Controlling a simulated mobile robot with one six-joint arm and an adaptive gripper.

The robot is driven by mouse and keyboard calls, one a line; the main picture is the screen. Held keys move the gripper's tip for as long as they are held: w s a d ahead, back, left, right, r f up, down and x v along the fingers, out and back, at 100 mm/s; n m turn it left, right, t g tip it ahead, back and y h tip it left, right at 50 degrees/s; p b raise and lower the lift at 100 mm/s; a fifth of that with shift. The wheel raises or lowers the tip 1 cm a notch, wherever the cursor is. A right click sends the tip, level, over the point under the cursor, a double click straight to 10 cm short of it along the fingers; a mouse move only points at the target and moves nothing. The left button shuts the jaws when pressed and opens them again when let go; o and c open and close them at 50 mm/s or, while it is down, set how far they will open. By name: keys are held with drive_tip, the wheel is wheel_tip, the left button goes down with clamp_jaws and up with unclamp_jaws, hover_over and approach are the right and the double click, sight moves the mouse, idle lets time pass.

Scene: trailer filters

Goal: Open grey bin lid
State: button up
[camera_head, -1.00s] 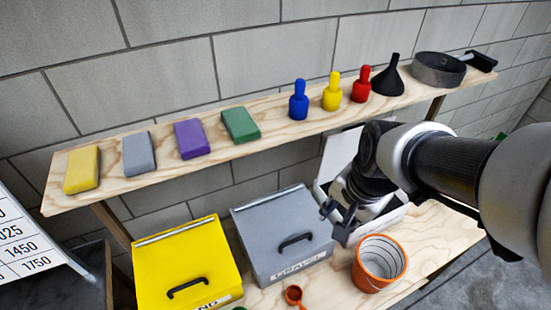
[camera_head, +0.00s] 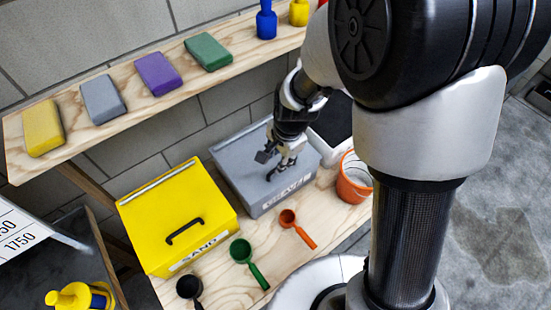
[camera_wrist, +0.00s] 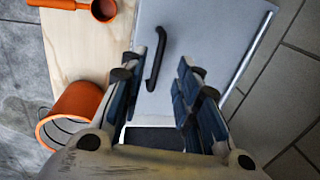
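The grey bin (camera_head: 262,205) stands on the lower wooden shelf, right of the yellow bin. Its grey lid (camera_head: 236,160) is shut, with a black handle (camera_wrist: 156,60) on its sloping top. My gripper (camera_head: 275,158) is above this lid, close to the handle in the head view. In the wrist view my gripper (camera_wrist: 165,75) has its two fingers spread apart, with the handle showing between and beyond the fingertips, nearer the left finger. I cannot tell whether a finger touches the lid. My arm hides part of the bin's right side.
The yellow bin (camera_head: 160,215) labelled SAND stands shut on the left. An orange bucket (camera_head: 352,180) stands on the right. Orange (camera_head: 297,228), green (camera_head: 248,260) and black (camera_head: 190,288) scoops lie in front. The upper shelf (camera_head: 85,130) with coloured blocks overhangs behind.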

drive_tip(key=f, duration=0.2)
drive_tip(key=f+b, duration=0.1)
drive_tip(key=f, duration=0.1)
drive_tip(key=w+f+b, duration=0.1)
drive_tip(key=f, duration=0.1)
drive_tip(key=shift+a+f, duration=0.25)
drive_tip(key=shift+a, duration=0.15)
clamp_jaws()
idle(0.4)
